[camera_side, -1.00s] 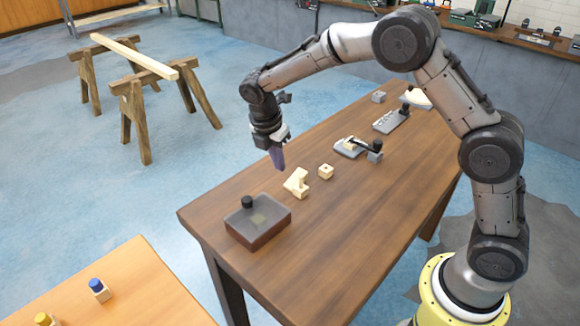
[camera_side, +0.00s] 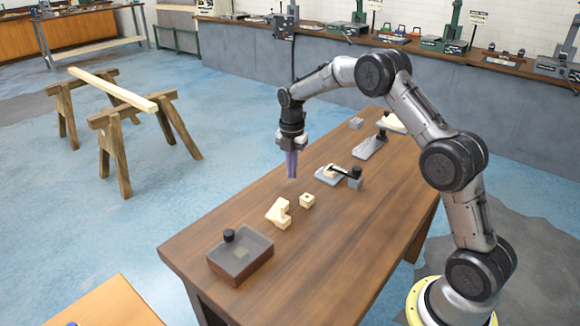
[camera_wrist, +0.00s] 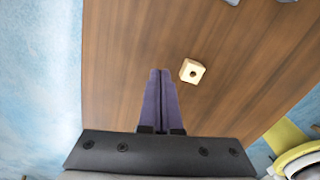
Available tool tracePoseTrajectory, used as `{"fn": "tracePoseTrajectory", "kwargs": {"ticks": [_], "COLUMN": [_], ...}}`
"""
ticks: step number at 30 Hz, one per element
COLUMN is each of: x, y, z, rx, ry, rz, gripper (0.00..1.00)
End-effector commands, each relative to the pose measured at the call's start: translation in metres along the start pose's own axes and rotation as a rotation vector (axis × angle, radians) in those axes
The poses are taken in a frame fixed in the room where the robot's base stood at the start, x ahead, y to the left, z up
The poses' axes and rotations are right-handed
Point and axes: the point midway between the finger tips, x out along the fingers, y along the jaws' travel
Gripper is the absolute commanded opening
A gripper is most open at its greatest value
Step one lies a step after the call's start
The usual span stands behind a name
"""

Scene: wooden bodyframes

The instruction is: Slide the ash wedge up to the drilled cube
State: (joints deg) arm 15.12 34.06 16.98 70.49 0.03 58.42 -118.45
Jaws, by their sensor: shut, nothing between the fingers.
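The pale ash wedge (camera_side: 279,213) lies on the brown table, its sloped block shape showing in the side view. The drilled cube (camera_side: 306,200), a small pale block with a dark hole in its top, sits just right of and beyond the wedge with a small gap between them. The cube also shows in the wrist view (camera_wrist: 190,73), right of the fingertips; the wedge is not in that view. My gripper (camera_side: 292,176) points down above the table, beyond the wedge and cube, touching neither. Its purple fingers (camera_wrist: 160,72) are together and empty.
A box with a grey lid and black knob (camera_side: 240,252) stands at the table's near end. A clamp fixture (camera_side: 338,175) and a grey plate with a black knob (camera_side: 371,145) lie farther along. Bare tabletop lies right of the cube.

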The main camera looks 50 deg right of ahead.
Motion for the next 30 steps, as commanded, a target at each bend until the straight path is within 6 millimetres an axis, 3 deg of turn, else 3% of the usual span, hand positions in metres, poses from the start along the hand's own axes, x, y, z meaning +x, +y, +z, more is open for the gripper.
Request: {"fn": "tracePoseTrajectory", "kwargs": {"ticks": [9,18,30], "x": [0.065,0.061,0.061], "y": [-0.001,0.000,0.000], "z": [-0.001,-0.037,-0.041], "rx": [-0.001,-0.002,-0.001], "ry": [0.003,0.000,0.000], "rz": [-0.006,0.000,-0.001], "gripper": [0.00,0.00,0.00]}}
